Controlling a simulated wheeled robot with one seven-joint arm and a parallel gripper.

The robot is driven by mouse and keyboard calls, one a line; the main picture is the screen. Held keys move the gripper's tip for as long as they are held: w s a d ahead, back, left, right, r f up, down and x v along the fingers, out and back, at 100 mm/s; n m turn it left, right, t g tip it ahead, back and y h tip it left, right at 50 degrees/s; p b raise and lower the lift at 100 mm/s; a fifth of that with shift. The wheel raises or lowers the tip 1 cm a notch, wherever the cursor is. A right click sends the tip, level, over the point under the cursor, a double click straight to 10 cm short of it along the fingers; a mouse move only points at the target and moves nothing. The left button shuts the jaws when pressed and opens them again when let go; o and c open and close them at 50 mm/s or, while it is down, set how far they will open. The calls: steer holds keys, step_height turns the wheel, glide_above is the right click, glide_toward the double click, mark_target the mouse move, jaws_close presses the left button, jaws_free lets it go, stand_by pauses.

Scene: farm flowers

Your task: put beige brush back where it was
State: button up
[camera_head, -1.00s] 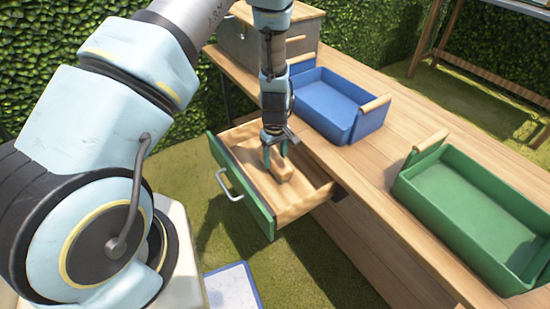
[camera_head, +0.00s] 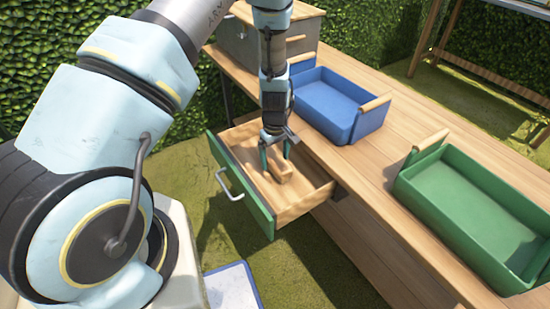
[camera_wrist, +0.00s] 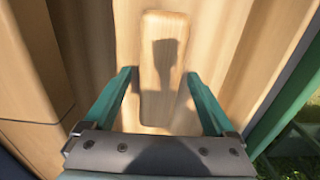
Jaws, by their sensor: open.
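The beige brush (camera_head: 279,169) lies inside the open drawer (camera_head: 310,205), a wooden drawer with a green front and a pale handle. My gripper (camera_head: 276,158) points down into the drawer just above the brush. In the wrist view, my gripper's (camera_wrist: 158,78) green fingers are spread apart, one on each side of the brush (camera_wrist: 161,70), with gaps between fingers and brush. The brush's pale wooden back faces up, with the gripper's shadow on it. Its underside is hidden.
A blue tray (camera_head: 327,112) stands on the wooden workbench (camera_head: 385,150) behind the drawer. A green tray (camera_head: 475,205) stands at the right. A grey and wooden box (camera_head: 240,45) is at the back left. A hedge is behind.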

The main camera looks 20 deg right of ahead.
mark_target(275, 158)
step_height(275, 158, up, 12)
steer(key=w+a+r+m, duration=0.1)
steer(key=a+r, duration=0.5)
steer(key=a, duration=0.2)
steer(key=w+a+r, duration=0.1)
steer(key=a+r, duration=0.4)
steer(key=a, duration=0.4)
steer(key=s+a+r+m, duration=0.1)
steer(key=s+a+r, duration=0.2)
steer(key=a, duration=0.3)
steer(key=s+a+r+m+t, duration=0.1)
steer(key=s+a+r, duration=0.2)
steer(key=a, duration=0.4)
steer(key=shift+t, duration=0.3)
steer(key=shift+a+r, duration=0.1)
steer(key=shift+r, duration=0.05)
step_height(275, 158, up, 9)
steer(key=p, duration=0.8)
steer(key=shift+w, duration=0.1)
